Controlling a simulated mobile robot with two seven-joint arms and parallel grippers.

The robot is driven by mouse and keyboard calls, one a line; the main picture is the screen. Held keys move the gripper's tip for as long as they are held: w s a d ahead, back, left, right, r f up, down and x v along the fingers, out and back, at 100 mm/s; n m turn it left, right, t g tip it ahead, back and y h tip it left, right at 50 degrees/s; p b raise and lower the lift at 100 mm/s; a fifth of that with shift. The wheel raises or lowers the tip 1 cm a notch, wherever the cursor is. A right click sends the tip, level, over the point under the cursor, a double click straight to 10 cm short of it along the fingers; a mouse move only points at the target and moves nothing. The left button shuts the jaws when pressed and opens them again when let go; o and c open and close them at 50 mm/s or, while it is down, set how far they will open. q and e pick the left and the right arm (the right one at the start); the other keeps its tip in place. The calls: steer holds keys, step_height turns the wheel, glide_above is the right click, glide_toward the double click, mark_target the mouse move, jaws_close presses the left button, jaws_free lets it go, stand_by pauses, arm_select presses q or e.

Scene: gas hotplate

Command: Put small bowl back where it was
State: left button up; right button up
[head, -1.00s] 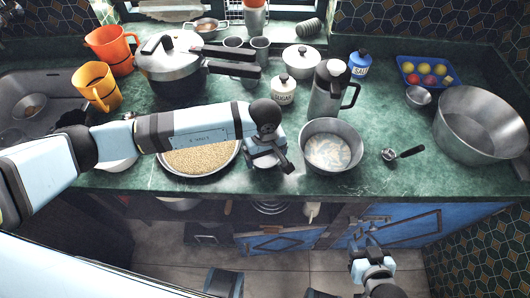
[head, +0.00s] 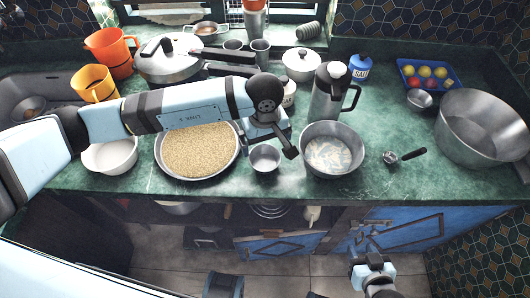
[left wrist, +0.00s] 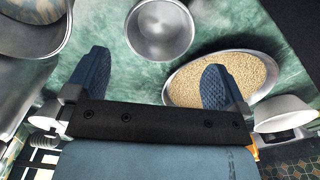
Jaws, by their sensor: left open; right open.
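A small metal bowl (head: 265,158) stands upright on the green counter, between the pan of grain and the larger metal bowl. It looks empty, and it also shows in the left wrist view (left wrist: 160,28), just beyond the fingertips. My left gripper (head: 272,141) is open, above and just behind the small bowl in the head view. In the left wrist view its two blue fingers (left wrist: 153,70) are wide apart with nothing between them. My right gripper (head: 370,265) is open and empty, low in front of the blue cabinet. Another small metal bowl (head: 419,99) sits by the blue fruit tray.
The pan of grain (head: 200,152) is left of the small bowl, and the larger bowl (head: 331,148) with patterned contents is right. A white bowl (head: 112,154), a grey pitcher (head: 325,92), a scoop (head: 404,156) and a big metal basin (head: 480,125) stand around. Counter near the scoop is clear.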

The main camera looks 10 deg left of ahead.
arm_select(q)
steer(key=shift+r, duration=2.2)
